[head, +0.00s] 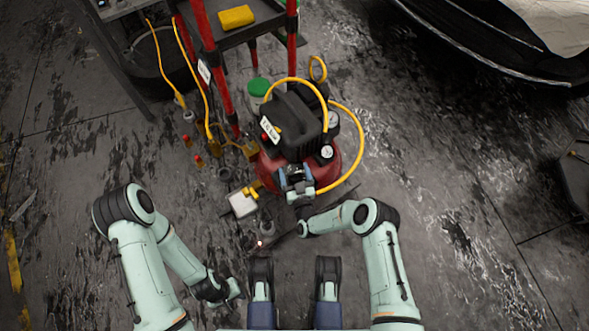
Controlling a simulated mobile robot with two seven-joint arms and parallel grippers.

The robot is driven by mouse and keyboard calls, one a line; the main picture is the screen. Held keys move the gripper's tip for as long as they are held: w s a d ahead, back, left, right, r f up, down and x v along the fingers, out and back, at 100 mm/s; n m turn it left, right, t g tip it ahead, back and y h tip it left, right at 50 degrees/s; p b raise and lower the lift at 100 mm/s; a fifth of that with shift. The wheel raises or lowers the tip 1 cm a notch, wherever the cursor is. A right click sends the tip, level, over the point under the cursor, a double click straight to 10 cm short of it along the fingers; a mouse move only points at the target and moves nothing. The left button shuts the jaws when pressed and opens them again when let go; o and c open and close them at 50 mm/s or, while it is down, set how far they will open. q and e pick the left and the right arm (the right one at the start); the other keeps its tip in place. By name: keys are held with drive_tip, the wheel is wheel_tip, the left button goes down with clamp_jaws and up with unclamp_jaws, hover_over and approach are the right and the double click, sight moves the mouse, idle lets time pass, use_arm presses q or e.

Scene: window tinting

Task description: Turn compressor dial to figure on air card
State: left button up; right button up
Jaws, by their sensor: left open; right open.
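The compressor (293,118) has a black top and a red tank and stands on the floor at the picture's middle. A small white card (270,130) with dark print sits on its left side; the print is too small to read surely. Two round gauges show at its right, an upper gauge (333,122) and a lower gauge (327,152). My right gripper (295,172) is open at the compressor's front, left of the lower gauge. The dial is not clearly visible; I cannot tell whether the gripper touches it. My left gripper (238,289) is low at the left, apart from the compressor, open.
A yellow hose (362,140) loops around the compressor's right. A red-legged cart (203,22) with a yellow sponge (236,17) stands behind. Small bottles and a white box (242,203) lie at left. A car edge (490,60) is at upper right. Floor at right is free.

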drive_tip(key=c, duration=1)
drive_tip(key=shift+o, duration=0.2)
drive_tip(key=shift+n+y, duration=0.3)
drive_tip(key=shift+y, duration=0.1)
drive_tip(key=n+g+y, duration=0.2)
drive_tip(key=y, duration=0.1)
drive_tip(key=n+g+y, duration=0.2)
drive_tip(key=n+y, duration=0.1)
drive_tip(key=y, duration=0.1)
drive_tip(key=shift+w+r+n+g+y, duration=0.1)
drive_tip(key=shift+n+g+y, duration=0.2)
drive_tip(key=n+g+y, duration=0.2)
drive_tip(key=g, duration=0.1)
drive_tip(key=n+g+y, duration=0.2)
drive_tip(key=n+g, duration=0.1)
drive_tip(key=shift+g, duration=0.3)
drive_tip(key=shift+n+g+y, duration=0.3)
drive_tip(key=shift+n+g, duration=0.1)
drive_tip(key=shift+g, duration=0.2)
drive_tip(key=o, duration=1)
drive_tip(key=shift+c, duration=0.2)
